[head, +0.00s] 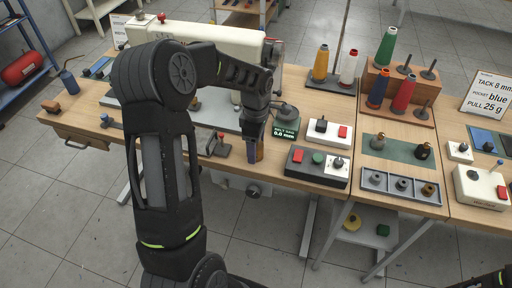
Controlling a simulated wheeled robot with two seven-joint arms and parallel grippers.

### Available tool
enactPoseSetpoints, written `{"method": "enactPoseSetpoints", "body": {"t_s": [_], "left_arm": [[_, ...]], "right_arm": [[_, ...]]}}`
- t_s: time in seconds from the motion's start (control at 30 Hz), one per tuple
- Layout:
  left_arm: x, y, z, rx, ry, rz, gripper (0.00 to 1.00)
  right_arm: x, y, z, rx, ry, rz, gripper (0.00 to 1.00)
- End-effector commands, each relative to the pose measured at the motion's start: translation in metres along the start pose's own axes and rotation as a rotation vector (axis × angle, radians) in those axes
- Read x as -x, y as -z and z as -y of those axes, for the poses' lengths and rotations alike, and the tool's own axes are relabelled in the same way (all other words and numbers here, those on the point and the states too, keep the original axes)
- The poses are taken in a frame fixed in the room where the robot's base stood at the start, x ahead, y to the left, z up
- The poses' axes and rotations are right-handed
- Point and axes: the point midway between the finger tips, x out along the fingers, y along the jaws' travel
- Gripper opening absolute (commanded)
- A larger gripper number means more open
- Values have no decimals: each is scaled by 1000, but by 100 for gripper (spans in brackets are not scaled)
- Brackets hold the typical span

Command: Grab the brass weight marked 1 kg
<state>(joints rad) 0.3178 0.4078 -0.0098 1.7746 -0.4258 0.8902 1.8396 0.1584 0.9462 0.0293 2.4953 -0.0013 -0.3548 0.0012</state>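No marking "1 kg" can be read on anything. Small weight-like pieces, possibly brass, stand on the right part of the bench: one on the green mat (423,151), another (378,141) to its left, and several in a grey tray, including a brownish one (428,190) at its right end. My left gripper (254,152) points down at the bench's front edge, left of the dark control box. A small amber-brown thing (260,154) shows right beside its fingertips; I cannot tell whether it is held. My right gripper is out of view; only a bit of my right arm shows at the bottom right.
A cream sewing machine (195,37) stands behind my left arm. Thread spools (386,47) stand on and before a wooden block. A control box (316,168) with buttons is right of my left gripper. A yellow round thing (352,222) lies on a lower shelf.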

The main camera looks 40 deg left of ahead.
Motion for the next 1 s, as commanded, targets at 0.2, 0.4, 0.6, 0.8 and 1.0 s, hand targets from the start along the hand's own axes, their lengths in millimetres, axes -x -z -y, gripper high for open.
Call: {"method": "enactPoseSetpoints", "body": {"t_s": [0.2, 0.4, 0.6, 0.8, 1.0], "left_arm": [[-2, 0, 0, 0, -1, 0, 69], [-1, 0, 0, 0, -1, 0, 69], [-1, 0, 0, 0, -1, 0, 68], [-1, 0, 0, 0, -1, 0, 52], [-1, 0, 0, 0, -1, 0, 36]], "right_arm": [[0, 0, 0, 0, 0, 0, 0], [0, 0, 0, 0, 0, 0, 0], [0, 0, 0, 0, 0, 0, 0], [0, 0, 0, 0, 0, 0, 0], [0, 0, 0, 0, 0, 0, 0]]}}
